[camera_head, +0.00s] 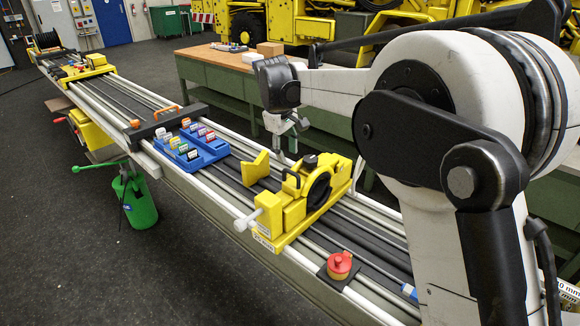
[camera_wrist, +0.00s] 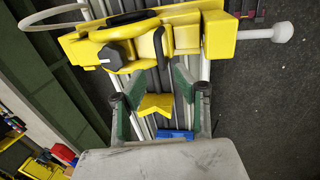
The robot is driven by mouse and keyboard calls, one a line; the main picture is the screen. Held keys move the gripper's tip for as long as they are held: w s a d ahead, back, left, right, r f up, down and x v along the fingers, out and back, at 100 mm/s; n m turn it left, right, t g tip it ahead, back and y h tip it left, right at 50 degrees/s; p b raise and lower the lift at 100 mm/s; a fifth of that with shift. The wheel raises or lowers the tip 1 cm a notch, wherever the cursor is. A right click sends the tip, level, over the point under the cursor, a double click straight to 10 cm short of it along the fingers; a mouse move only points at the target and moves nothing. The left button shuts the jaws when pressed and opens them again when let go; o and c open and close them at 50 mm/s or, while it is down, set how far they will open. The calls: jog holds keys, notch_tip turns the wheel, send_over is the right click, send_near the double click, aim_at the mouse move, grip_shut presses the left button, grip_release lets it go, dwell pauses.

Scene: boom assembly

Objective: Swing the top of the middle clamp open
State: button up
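The yellow middle clamp (camera_head: 295,206) sits across the rails, with a black ring, a dark knob on top and a white-ended handle at its near side. In the wrist view the clamp (camera_wrist: 212,38) spans the top of the picture, with the dark knob (camera_wrist: 112,56) and a black handle (camera_wrist: 158,46). Its top looks down; the hinge is not clear. My gripper (camera_head: 287,127) hangs above and behind the clamp in the head view, apart from it. In the wrist view my gripper (camera_wrist: 156,78) has its green-padded fingers spread with nothing held.
A yellow V-shaped block (camera_head: 255,168) stands on the rails beside the clamp. A blue tray (camera_head: 207,152) with several coloured pieces lies farther left. A red knob (camera_head: 340,264) is at the near right. A green workbench (camera_head: 235,86) stands behind.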

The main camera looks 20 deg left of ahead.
aim_at(290, 172)
jog(key=f, duration=0.2)
jog(key=w+f, duration=0.1)
jog(key=f, duration=0.1)
jog(key=f+p, duration=0.1)
jog(key=f, duration=0.2)
jog(key=shift+w+d, duration=0.15)
jog(key=shift+d, duration=0.1)
grip_shut()
jog(key=shift+r, duration=0.1)
